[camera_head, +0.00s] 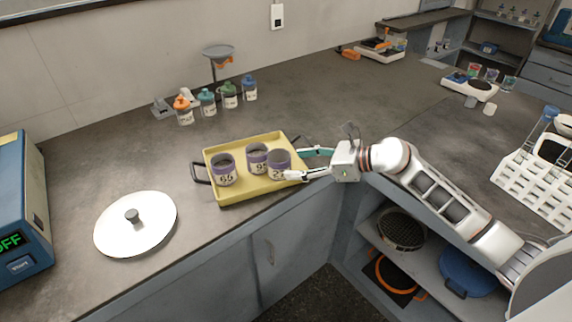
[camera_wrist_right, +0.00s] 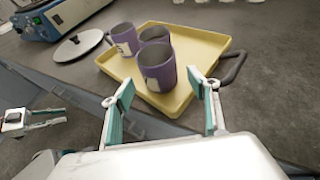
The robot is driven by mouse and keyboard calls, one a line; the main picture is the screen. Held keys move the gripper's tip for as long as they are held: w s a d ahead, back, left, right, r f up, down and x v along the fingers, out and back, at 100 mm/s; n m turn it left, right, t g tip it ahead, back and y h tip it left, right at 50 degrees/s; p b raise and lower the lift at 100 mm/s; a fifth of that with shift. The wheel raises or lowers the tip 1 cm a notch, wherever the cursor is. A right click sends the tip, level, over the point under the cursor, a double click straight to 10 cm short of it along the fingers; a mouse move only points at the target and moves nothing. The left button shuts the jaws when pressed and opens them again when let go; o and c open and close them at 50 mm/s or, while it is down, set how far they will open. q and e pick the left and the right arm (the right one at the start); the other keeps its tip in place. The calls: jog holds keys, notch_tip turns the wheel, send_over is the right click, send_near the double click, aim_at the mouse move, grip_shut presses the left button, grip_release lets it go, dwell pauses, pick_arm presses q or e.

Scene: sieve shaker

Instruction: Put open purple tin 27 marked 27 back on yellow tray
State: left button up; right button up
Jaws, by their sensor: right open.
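Three open purple tins stand upright on the yellow tray (camera_head: 235,196). The front right tin (camera_head: 279,164) has a partly covered label starting with 2, which fits tin 27; it is the nearest tin in the wrist view (camera_wrist_right: 161,70). The tin marked 64 (camera_head: 223,170) is at the left, and one whose label seems to start with 9 (camera_head: 257,158) is behind. My right gripper (camera_head: 306,163) is open at the tray's right side, its fingertips close to tin 27, which shows beyond the gap between them. My left gripper (camera_wrist_right: 35,121) shows small in the wrist view; its opening is unclear.
A round white lid (camera_head: 150,225) with a dark knob lies left of the tray. A blue device (camera_head: 22,215) stands at the far left. Several small bottles (camera_head: 207,100) stand behind.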

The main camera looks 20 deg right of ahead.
jog(key=v, duration=0.6)
jog(key=s+a+f+m+t+y, duration=0.2)
jog(key=s+a+m+t+y, duration=0.15)
jog(key=a+m, duration=0.4)
pick_arm(q)
jog(key=shift+f, duration=0.1)
pick_arm(e)
jog(key=s+f+m+g+h, duration=0.1)
jog(key=s+f+m+h, duration=0.4)
jog(key=s+f+m, duration=0.6)
jog(key=s+f+m+h, duration=0.6)
jog(key=s+f+m, duration=0.5)
jog(key=m, duration=1.2)
notch_tip(320, 180, down, 4)
jog(key=shift+s+r+g, duration=0.15)
jog(key=shift+s+g, duration=0.1)
jog(key=shift+g, duration=0.1)
jog(key=shift+a, duration=0.1)
pick_arm(q)
jog(key=shift+s+d+r+p, duration=0.1)
jog(key=shift+s+r+p, duration=0.2)
jog(key=shift+p, duration=0.4)
pick_arm(e)
jog(key=shift+s+a+r, duration=0.15)
jog(key=shift+a+r, duration=0.05)
jog(key=shift+r, duration=0.35)
